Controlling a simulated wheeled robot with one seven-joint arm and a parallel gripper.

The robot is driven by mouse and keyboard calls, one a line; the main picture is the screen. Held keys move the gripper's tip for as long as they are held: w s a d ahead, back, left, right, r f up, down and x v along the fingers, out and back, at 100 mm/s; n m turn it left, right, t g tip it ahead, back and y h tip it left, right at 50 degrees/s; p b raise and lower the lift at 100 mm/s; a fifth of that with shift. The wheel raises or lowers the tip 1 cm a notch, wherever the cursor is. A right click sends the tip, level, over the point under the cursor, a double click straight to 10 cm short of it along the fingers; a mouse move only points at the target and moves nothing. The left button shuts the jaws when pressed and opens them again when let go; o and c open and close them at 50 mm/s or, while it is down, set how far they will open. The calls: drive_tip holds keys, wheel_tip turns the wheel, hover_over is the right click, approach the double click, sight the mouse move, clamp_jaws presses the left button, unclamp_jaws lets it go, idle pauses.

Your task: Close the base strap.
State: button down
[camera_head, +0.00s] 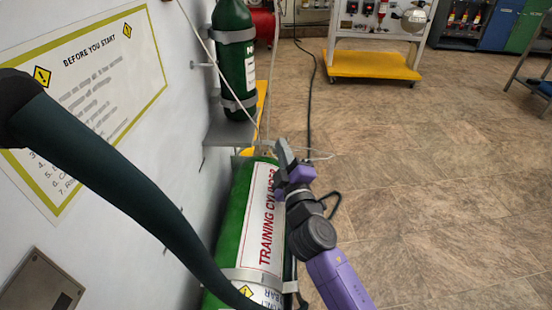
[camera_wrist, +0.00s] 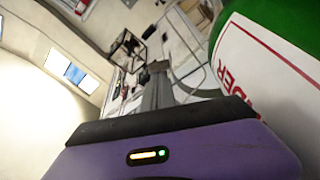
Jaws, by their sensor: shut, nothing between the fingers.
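The green training cylinder (camera_head: 236,215) stands against the wall in the head view, with a white label reading "TRAINING CYLINDER". A grey metal strap (camera_head: 252,275) crosses its lower part. I cannot tell whether this strap is fastened, as its right end is partly hidden near my arm. My gripper (camera_head: 284,152) is shut and empty beside the cylinder's top, well above the strap. In the wrist view, the shut fingers (camera_wrist: 157,88) point away from the camera, and the cylinder's label (camera_wrist: 262,80) fills the right side. The strap is not visible there.
A second green cylinder (camera_head: 235,55) with two grey bands stands farther back on a grey bracket (camera_head: 228,132). A thin white line and a dark hose (camera_head: 309,100) run near the cylinders. A yellow-based stand (camera_head: 372,65) is at the back. The floor at right is clear.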

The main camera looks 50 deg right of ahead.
drive_tip(key=shift+s+d+f+m+h+b, duration=0.25)
drive_tip(key=shift+f+m+b, duration=0.35)
drive_tip(key=shift+b, duration=0.65)
drive_tip(key=shift+s+d+f+m+h+b, duration=0.25)
drive_tip(key=shift+f+m+b, duration=0.35)
drive_tip(key=shift+b, duration=0.6)
drive_tip(key=shift+s+f, duration=0.1)
